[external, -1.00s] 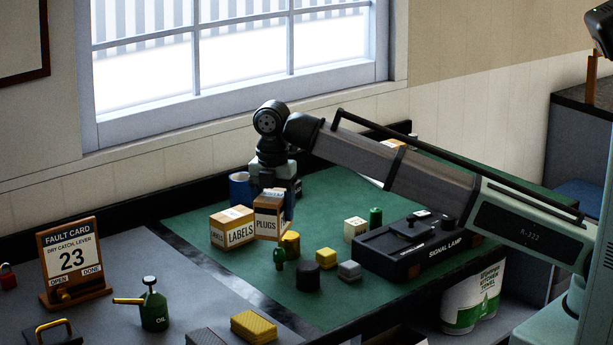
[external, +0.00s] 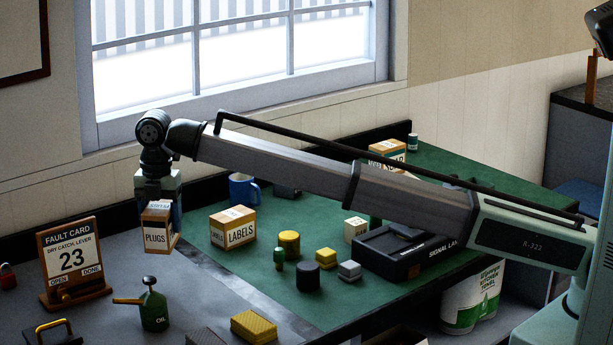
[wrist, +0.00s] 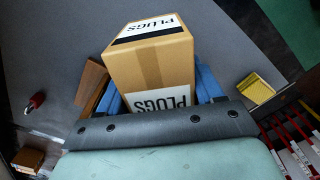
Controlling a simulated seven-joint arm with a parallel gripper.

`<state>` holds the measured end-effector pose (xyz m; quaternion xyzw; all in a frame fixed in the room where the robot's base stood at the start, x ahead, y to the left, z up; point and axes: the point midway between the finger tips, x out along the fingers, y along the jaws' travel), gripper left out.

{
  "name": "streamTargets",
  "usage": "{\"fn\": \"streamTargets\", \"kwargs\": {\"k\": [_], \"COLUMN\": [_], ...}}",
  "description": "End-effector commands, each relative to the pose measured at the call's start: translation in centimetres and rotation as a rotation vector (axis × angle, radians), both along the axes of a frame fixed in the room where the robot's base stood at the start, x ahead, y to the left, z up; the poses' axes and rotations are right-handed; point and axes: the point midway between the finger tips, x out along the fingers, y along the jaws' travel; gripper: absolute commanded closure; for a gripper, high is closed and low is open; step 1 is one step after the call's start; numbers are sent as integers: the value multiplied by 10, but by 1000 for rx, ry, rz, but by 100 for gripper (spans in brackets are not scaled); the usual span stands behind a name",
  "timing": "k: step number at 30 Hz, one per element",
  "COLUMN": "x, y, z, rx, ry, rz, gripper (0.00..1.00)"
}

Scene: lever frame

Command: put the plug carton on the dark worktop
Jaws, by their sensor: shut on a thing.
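The plug carton (external: 157,228) is a small brown box with a white label reading PLUGS. My gripper (external: 159,203) is shut on it and holds it in the air. In the external view it hangs above the far part of the dark worktop (external: 225,300), right of the fault card. In the wrist view the carton (wrist: 152,72) sits between blue fingers (wrist: 207,84), with grey worktop (wrist: 60,50) beneath and around it. The exact gap between carton and worktop cannot be told.
The fault card stand (external: 73,262), oil can (external: 153,308) and yellow block (external: 253,326) stand on the dark worktop. Bare worktop lies between oil can and mat.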

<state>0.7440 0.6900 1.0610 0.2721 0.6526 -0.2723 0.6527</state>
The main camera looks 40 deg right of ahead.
Motion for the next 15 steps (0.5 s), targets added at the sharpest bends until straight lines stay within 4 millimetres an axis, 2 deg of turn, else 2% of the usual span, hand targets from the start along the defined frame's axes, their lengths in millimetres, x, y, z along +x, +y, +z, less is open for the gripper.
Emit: {"fn": "streamTargets", "kwargs": {"k": [10,15], "x": [0,0], "y": [0,0], "z": [-48,-63], "rx": [-1,0], "ry": [1,0], "rz": [6,5], "gripper": [74,74]}}
